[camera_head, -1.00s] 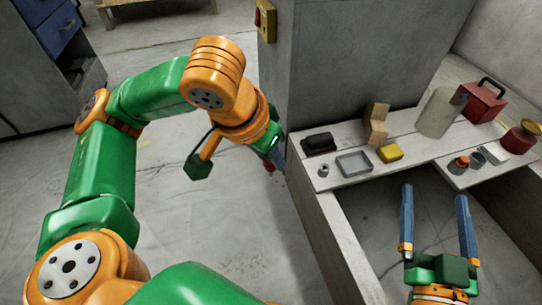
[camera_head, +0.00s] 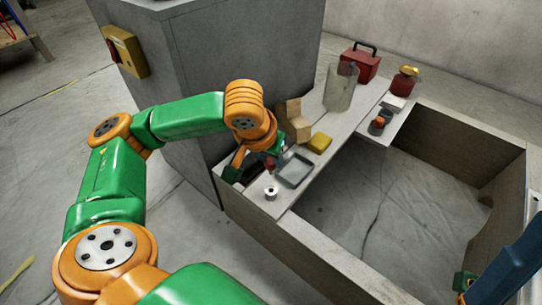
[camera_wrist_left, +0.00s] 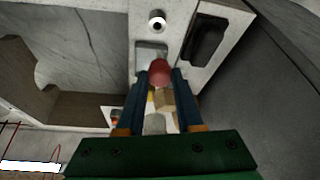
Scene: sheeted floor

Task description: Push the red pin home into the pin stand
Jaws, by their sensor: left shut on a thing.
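The red pin (camera_head: 270,163) is held between the fingers of my left gripper (camera_head: 279,152), above the bench by the tray. In the left wrist view the pin (camera_wrist_left: 160,72) shows between the two blue fingertips of the left gripper (camera_wrist_left: 160,75). The pin stand (camera_head: 271,193), a small pale grey ring with a dark hole, stands on the near end of the bench. In the wrist view the stand (camera_wrist_left: 157,20) is beyond the pin, its hole empty and apart from the pin. My right gripper (camera_head: 505,275) is cut off at the lower right corner.
A grey tray (camera_head: 308,164) lies beside the stand, with a yellow block (camera_head: 320,142) and a wooden block (camera_head: 293,120) behind. A black case (camera_wrist_left: 206,40) lies near the pillar. A clear cylinder (camera_head: 341,88), red box (camera_head: 360,62) and red jar (camera_head: 403,84) stand farther back.

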